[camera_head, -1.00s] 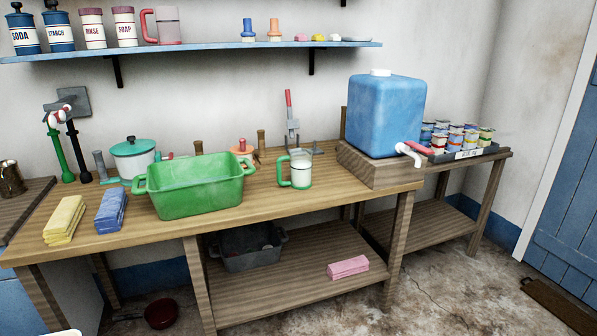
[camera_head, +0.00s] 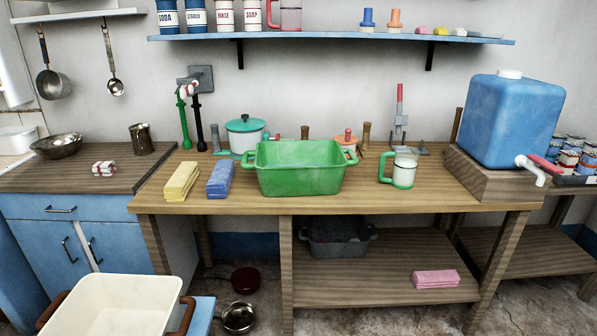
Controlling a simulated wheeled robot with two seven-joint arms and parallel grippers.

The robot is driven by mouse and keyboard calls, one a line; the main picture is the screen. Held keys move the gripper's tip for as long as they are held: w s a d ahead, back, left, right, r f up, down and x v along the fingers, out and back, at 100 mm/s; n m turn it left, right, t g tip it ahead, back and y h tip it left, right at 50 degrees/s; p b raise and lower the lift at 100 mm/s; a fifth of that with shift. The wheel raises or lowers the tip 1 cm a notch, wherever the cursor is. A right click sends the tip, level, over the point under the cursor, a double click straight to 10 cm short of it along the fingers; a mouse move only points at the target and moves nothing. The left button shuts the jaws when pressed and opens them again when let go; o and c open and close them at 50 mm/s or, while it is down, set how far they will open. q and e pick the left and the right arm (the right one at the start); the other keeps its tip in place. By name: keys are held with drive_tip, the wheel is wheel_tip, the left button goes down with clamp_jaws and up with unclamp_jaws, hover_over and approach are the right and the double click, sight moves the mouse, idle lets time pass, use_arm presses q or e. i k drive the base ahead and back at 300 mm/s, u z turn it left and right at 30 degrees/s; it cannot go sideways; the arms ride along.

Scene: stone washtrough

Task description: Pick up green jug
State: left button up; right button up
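The green jug (camera_head: 403,171) stands upright on the wooden table, right of the green basin. It has a whitish, see-through body, a green base band and a green handle on its left side. Nothing touches it. Neither of my grippers shows in the head view.
The green basin (camera_head: 300,176) stands left of the jug. A blue water container (camera_head: 512,120) with a tap sits on a wooden stand at the right. Yellow (camera_head: 182,181) and blue (camera_head: 220,180) cloths lie at the left. The table front before the jug is clear.

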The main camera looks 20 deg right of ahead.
sight(405, 162)
drive_tip(key=z, duration=2.3)
drive_tip(key=i, duration=1.55)
drive_tip(key=u, duration=2.2)
